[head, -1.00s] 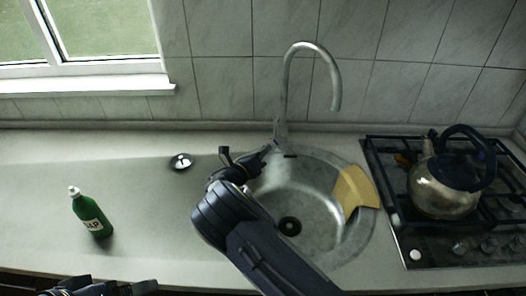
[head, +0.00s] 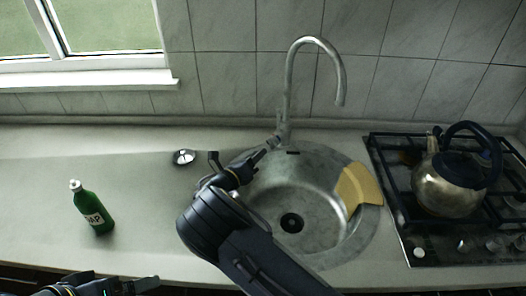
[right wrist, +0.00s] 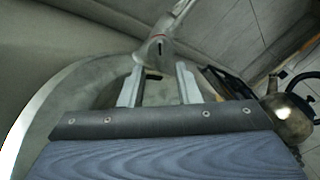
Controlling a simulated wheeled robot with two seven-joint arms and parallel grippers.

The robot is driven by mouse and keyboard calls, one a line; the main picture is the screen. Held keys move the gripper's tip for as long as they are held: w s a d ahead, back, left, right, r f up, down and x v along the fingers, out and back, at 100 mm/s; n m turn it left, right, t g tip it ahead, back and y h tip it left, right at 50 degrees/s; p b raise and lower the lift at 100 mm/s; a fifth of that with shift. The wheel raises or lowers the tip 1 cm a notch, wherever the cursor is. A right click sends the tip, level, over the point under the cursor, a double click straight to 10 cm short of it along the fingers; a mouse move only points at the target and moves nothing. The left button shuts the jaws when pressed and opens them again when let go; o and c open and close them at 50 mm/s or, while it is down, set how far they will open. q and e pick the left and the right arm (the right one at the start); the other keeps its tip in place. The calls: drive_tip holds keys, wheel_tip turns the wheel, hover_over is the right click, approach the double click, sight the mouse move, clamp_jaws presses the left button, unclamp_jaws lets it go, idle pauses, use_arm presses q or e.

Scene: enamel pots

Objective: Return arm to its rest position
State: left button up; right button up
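My right arm reaches in from the bottom of the head view. Its gripper (head: 240,157) is over the left rim of the round metal sink (head: 323,220). In the right wrist view the two fingers of this gripper (right wrist: 159,86) stand apart with nothing between them, and the tap base shows beyond them. My left gripper (head: 118,283) is low at the left, partly cut off by the bottom edge of the head view. Its fingers look parted, and no held object shows.
A green soap bottle (head: 93,208) stands on the left counter. A drain plug (head: 184,157) lies left of the sink. The tall tap (head: 342,80) rises behind the sink. A yellow cloth or sponge (head: 358,187) lies on the sink's right side. A kettle (head: 447,185) stands on the hob (head: 415,245).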

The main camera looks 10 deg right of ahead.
drive_tip(key=v, duration=0.2)
drive_tip(key=shift+s+a, duration=0.2)
drive_tip(key=shift+a, duration=0.05)
drive_tip(key=s+d+m+g+y, duration=0.2)
drive_tip(key=s+d+m+g, duration=0.3)
drive_tip(key=d+m, duration=0.25)
drive_tip(key=s+d+m+g+y, duration=0.2)
drive_tip(key=s+d+m+g, duration=0.35)
drive_tip(key=d, duration=0.35)
drive_tip(key=s+d+r+m+g+y, duration=0.25)
drive_tip(key=s+m+y, duration=0.25)
drive_tip(key=s+m, duration=0.4)
drive_tip(key=s+a+r+m+t+y, duration=0.2)
drive_tip(key=s+r+m+t+y, duration=0.1)
drive_tip(key=s+m, duration=0.4)
drive_tip(key=s+a+r+m+t+y, duration=0.3)
drive_tip(key=s+m, duration=0.4)
drive_tip(key=s, duration=0.5)
drive_tip(key=shift+s+r+m+y, duration=0.35)
drive_tip(key=shift+r+m+y, duration=0.1)
drive_tip(key=shift+y, duration=0.45)
